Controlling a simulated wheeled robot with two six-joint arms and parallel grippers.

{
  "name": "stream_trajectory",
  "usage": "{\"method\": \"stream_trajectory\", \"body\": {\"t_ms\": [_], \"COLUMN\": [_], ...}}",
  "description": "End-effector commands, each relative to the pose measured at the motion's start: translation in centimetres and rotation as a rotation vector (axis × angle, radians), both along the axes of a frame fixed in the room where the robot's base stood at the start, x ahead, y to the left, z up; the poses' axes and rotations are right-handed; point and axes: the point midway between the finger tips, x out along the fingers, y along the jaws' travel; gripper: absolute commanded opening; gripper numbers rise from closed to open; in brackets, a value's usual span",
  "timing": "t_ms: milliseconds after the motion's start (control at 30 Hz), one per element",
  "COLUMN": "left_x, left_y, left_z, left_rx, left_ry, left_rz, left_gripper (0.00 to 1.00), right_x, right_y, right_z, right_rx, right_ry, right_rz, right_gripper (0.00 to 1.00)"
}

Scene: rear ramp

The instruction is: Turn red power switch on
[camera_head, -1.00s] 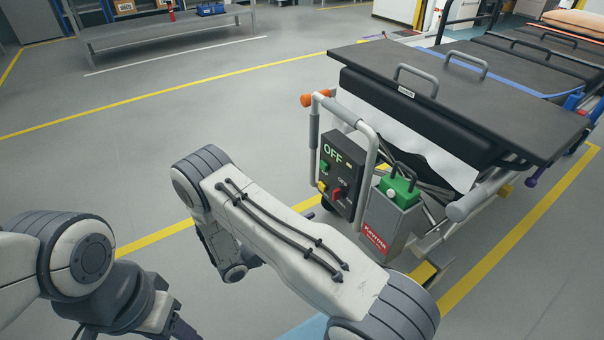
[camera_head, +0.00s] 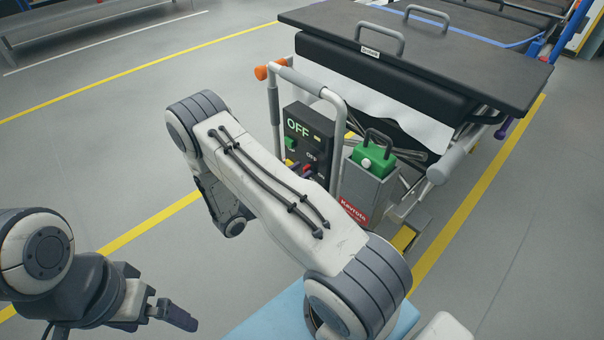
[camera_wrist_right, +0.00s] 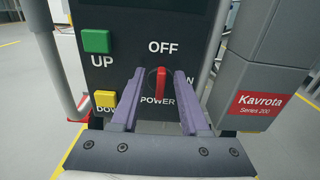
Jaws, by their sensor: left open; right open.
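The red power switch (camera_wrist_right: 160,84) is on the dark control panel (camera_head: 325,130). In the right wrist view its handle stands upright, pointing at the OFF label, with POWER written below. The panel's display reads OFF in the head view. My right gripper (camera_wrist_right: 158,92) is open, one purple finger on each side of the red handle; I cannot tell whether either touches it. The right finger partly covers the ON label. In the head view my right arm hides most of this gripper. My left gripper (camera_head: 175,315) is at the lower left, away from the panel, and holds nothing visible.
A green UP button (camera_wrist_right: 96,41) and a yellow DOWN button (camera_wrist_right: 105,99) sit left of the switch. A grey box (camera_head: 369,185) with a green top stands right of the panel. A grey tube frame (camera_head: 336,130) surrounds the panel, below a black stretcher bed (camera_head: 420,50).

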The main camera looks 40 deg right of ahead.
Motion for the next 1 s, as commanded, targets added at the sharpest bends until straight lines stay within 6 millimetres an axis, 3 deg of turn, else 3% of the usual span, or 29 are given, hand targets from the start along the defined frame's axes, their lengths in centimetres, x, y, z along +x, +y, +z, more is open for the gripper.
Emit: {"method": "stream_trajectory", "body": {"t_ms": [333,433,467,600,1000], "left_x": [0.0,0.0,0.0,0.0,0.0], "left_y": [0.0,0.0,0.0,0.0,0.0], "left_z": [-0.1,-0.1,-0.1,-0.1,0.5], "left_rx": [0.000,0.000,0.000,0.000,0.000], "left_ry": [0.000,0.000,0.000,0.000,0.000], "left_rz": [0.000,0.000,0.000,0.000,0.000], "left_gripper": [1.00,1.00,1.00,1.00,1.00], "right_x": [-0.1,-0.1,-0.2,-0.2,-0.3], "right_y": [-0.7,-0.7,-0.7,-1.5,-0.7], "right_z": [0.0,0.0,0.0,0.0,0.1], "right_rx": [0.000,0.000,0.000,0.000,0.008], "right_ry": [0.001,0.001,0.001,0.001,-0.099], "right_rz": [-0.004,-0.005,-0.005,-0.007,-0.004], "right_gripper": [0.45,0.07,0.00,0.00,0.00]}}
